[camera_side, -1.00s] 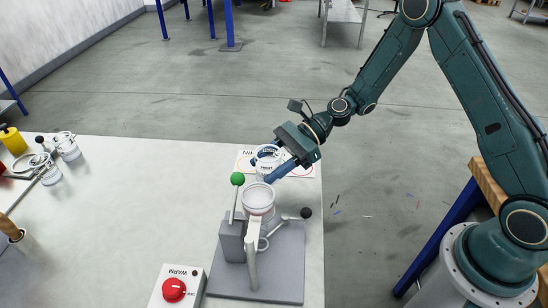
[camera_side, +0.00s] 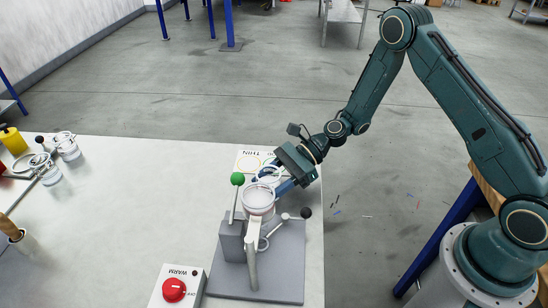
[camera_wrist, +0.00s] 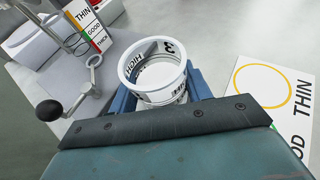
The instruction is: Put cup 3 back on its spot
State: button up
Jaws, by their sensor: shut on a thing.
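Cup 3 (camera_wrist: 155,75), a clear cup with a white rim and a dark "3" on it, is held between the blue fingers of my gripper (camera_wrist: 160,90). In the side view the cup (camera_side: 268,174) is partly hidden behind the stand's white-rimmed vessel and my gripper (camera_side: 276,180). A white card (camera_side: 250,156) with coloured rings lies on the table's far right part. In the wrist view the card (camera_wrist: 290,90) shows a bare yellow ring right of the cup, with "THIN" and "GOOD". The cup's underside and its height above the card cannot be seen.
A grey stand (camera_side: 285,275) with a white-rimmed vessel (camera_side: 258,200), a green-knob lever (camera_side: 237,179) and a black-knob lever (camera_side: 305,213) is close in front. A box (camera_side: 180,284) marked "WARM" has a red knob. More cups (camera_side: 66,146) stand far left. The table's middle is clear.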

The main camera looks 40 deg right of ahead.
jog(key=shift+f, duration=0.15)
jog(key=o, duration=0.9)
jog(key=shift+o, duration=0.2)
jog(key=shift+d+r, duration=0.1)
jog(key=shift+r, duration=0.1)
jog(key=v, duration=1.1)
jog(key=shift+s+d+r, duration=0.1)
jog(key=shift+d, duration=0.3)
